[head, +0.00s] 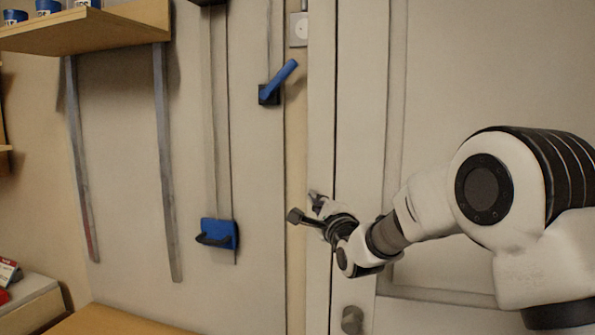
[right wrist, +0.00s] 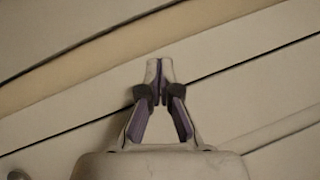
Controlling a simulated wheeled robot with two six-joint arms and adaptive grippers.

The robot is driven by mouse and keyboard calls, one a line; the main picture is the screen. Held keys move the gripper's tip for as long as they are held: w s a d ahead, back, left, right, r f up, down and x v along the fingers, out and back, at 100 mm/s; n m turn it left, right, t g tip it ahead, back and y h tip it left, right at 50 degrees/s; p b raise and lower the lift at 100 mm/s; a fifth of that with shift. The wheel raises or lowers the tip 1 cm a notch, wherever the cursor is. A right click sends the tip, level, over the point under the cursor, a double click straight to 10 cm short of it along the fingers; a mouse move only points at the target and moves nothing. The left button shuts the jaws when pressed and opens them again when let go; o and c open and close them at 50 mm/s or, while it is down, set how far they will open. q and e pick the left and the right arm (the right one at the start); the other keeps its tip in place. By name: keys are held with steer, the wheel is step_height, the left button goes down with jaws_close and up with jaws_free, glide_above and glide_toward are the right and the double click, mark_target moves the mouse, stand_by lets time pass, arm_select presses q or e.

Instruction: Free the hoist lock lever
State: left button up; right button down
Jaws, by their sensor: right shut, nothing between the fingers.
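The blue lever (head: 281,78) sits on a small dark square mount high on the wall panel in the head view, tilted up to the right. A blue block with a dark handle (head: 219,233) is at the lower end of a vertical rail to the left. My right gripper (head: 312,197) is below and right of the lever, apart from it, in front of the door frame. In the right wrist view the right gripper (right wrist: 159,66) has its fingertips together with nothing between them. The lever is not visible in the wrist view. My left gripper is not in view.
A wooden shelf (head: 100,28) with blue cups juts out at the upper left. A door (head: 440,90) with a dark knob (head: 352,319) stands at the right behind my arm. A wooden surface (head: 105,322) lies at the bottom left.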

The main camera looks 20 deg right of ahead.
mark_target(279, 79)
steer(key=s+r+m+t+p, duration=0.1)
steer(key=s+r+m+t, duration=0.1)
steer(key=r, duration=0.8)
steer(key=s+r+m+t, duration=0.2)
steer(key=r, duration=0.7)
steer(key=p+x, duration=0.7)
steer(key=x, duration=0.3)
steer(key=shift+w+d, duration=0.1)
steer(key=shift+w, duration=0.3)
arm_select(q)
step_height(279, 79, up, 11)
steer(key=p, duration=0.2)
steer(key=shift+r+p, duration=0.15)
steer(key=shift+p, duration=0.15)
arm_select(e)
steer(key=shift+w+a+r, duration=0.4)
steer(key=shift+a+r, duration=0.15)
steer(key=shift+a, duration=0.05)
steer(key=shift+w+a+r, duration=0.4)
steer(key=shift+a+r, duration=0.2)
steer(key=shift+w+d, duration=0.1)
steer(key=shift+w, duration=0.05)
